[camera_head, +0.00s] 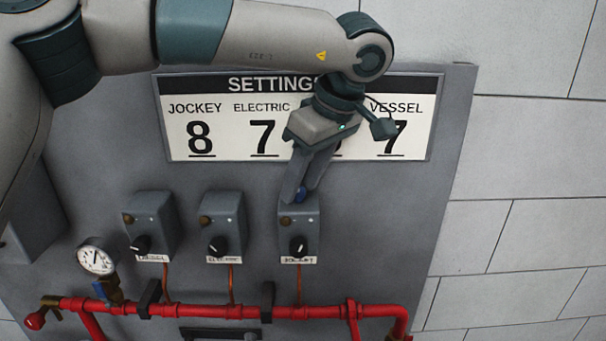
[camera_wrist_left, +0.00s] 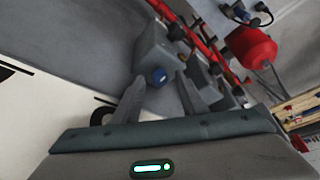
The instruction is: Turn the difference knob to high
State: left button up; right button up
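Whether the fingers touch the knob cannot be told. The box also has a black front knob (camera_head: 298,247) with a white pointer. My right gripper is not in view.
Two more grey boxes (camera_head: 154,220) (camera_head: 224,222) stand to the left. A settings board (camera_head: 182,146) hangs behind my arm, partly hidden. Below run red pipes (camera_head: 200,311) and a round gauge (camera_head: 96,257). A red object (camera_wrist_left: 250,46) shows in the left wrist view.

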pick_arm(q)
jog(key=shift+f, duration=0.1)
jog(key=shift+c, duration=0.4)
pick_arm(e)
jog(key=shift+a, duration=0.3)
pick_arm(q)
grip_shut()
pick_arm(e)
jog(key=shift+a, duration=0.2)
